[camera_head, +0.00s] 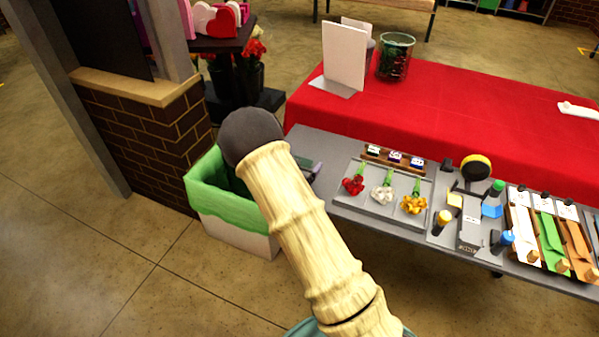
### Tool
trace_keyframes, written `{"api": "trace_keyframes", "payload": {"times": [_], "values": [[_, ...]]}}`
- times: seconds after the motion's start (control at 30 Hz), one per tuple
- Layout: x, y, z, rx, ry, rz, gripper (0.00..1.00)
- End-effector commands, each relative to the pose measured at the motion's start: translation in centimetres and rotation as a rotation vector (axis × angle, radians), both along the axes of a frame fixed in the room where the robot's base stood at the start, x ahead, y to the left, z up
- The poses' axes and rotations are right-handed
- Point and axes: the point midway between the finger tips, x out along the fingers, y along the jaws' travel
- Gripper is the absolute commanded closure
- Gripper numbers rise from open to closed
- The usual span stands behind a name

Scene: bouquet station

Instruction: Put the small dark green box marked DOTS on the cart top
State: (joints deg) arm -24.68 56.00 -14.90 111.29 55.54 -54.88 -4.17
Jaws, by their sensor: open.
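My beige arm crosses the middle of the head view and ends in a dark rounded part above the green-lined bin. My gripper itself cannot be made out; the arm covers that area. A small dark object (309,169) shows at the left end of the grey bench, partly hidden behind the arm. I cannot tell whether it is the DOTS box, as no marking is readable. I cannot pick out a cart top for certain.
The grey bench (372,222) holds a flower tray (347,199), a tool tray (441,236) and coloured envelopes. A red-covered table (470,115) stands behind it. A bin with a green liner (215,203) stands beside a brick pillar (150,150). Floor at lower left is clear.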

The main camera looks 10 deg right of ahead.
Motion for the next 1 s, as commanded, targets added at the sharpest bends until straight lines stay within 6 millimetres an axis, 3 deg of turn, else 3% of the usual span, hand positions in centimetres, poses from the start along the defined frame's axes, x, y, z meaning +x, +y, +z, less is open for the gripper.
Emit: {"api": "trace_keyframes", "payload": {"times": [0.37,0.63,0.7,1.0], "values": [[-0.03,0.00,0.02,0.001,-0.001,0.000,0.16],[-0.04,0.03,0.02,0.001,-0.001,0.000,0.67],[-0.02,0.03,0.06,0.000,-0.001,0.000,0.71],[0.02,0.05,0.73,0.001,-0.004,0.000,0.71]]}}
